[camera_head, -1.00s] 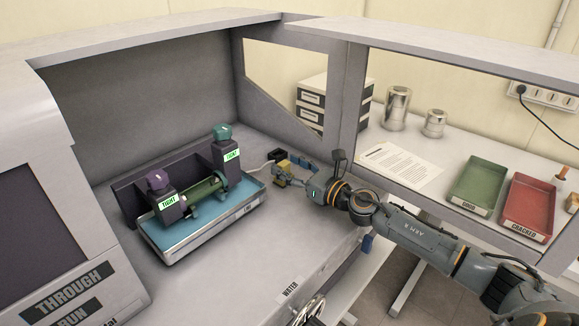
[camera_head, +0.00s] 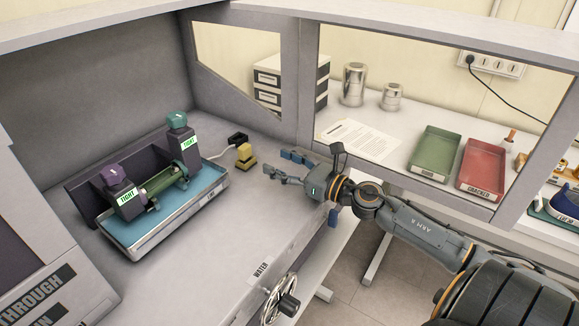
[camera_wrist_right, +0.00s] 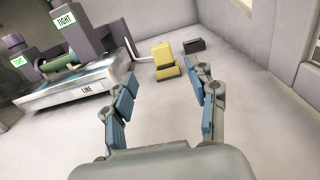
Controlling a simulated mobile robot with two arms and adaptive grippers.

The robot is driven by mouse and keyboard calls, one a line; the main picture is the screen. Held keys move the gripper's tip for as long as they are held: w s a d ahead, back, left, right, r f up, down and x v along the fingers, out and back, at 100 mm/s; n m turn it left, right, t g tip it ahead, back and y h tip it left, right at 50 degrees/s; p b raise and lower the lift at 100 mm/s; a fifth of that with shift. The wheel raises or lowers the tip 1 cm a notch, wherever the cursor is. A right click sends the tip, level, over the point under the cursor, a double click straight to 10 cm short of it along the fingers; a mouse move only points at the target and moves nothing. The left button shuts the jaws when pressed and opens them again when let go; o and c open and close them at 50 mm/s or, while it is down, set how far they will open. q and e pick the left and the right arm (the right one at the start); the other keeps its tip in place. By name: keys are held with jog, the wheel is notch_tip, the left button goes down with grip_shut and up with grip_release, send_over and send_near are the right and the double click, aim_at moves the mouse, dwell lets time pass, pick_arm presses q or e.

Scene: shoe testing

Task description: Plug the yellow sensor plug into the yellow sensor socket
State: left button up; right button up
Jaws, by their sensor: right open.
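A yellow piece (camera_head: 245,157) stands on the grey bench floor right of the blue tray, with a dark block (camera_head: 238,138) just behind it. In the right wrist view it shows as an upright yellow block (camera_wrist_right: 163,52) with a lower yellow part (camera_wrist_right: 168,72) against its front, and the dark block (camera_wrist_right: 194,44) to the right. I cannot tell plug from socket, or whether they are fully joined. My right gripper (camera_head: 277,164) is open and empty, a little right of the yellow piece and apart from it; the fingers (camera_wrist_right: 160,85) point toward it. My left gripper is not in view.
The blue tray (camera_head: 207,196) with a rig marked TIGHT stands to the left. The cabinet post (camera_head: 304,85) rises behind my right gripper. Bench floor in front is clear. Green (camera_head: 419,169) and red (camera_head: 467,182) trays lie beyond.

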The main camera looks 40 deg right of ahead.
jog(key=shift+v, duration=1.15)
jog(key=shift+f, duration=0.1)
